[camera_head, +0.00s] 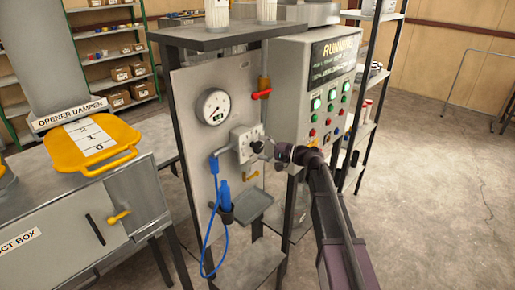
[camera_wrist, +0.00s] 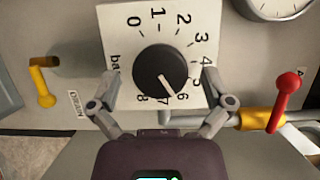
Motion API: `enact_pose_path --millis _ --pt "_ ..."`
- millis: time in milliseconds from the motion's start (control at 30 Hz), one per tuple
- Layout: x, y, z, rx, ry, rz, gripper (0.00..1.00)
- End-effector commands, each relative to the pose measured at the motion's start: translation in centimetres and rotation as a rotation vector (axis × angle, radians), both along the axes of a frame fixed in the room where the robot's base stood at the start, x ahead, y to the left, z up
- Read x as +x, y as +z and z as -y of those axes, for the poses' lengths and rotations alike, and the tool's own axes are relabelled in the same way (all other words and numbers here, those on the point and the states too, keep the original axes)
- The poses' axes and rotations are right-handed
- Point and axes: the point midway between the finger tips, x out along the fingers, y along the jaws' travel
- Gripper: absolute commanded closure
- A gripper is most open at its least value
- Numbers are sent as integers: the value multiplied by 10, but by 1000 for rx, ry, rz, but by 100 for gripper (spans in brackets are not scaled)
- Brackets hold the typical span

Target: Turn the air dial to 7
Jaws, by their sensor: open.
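The air dial is a round black knob (camera_wrist: 160,68) on a white square plate (camera_wrist: 115,22) with numbers from 0 round to 8. Its white pointer line points down and slightly right, between the 6 and the 7; the 7 is partly hard to read. My gripper (camera_wrist: 160,76) is open, with one finger on each side of the knob and visible gaps to it. In the head view my gripper (camera_head: 268,150) is in front of the dial plate (camera_head: 240,143), and the knob is partly hidden.
A round gauge (camera_head: 213,107) is above the dial. A red-handled valve (camera_head: 261,94) and a yellow lever (camera_head: 250,176) are close by. A blue tool on a hose (camera_head: 225,195) hangs below. The control box (camera_head: 290,75) reading RUNNING stands to the right.

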Motion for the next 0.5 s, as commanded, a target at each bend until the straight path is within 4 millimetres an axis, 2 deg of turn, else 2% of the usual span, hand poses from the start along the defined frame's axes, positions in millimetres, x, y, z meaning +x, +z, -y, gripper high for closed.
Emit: enact_pose_path --millis 200,467,500 --pt "2 0 -10 0 1 0 0" --pt "2 0 -10 0 1 0 0" --pt "2 0 -10 0 1 0 6"
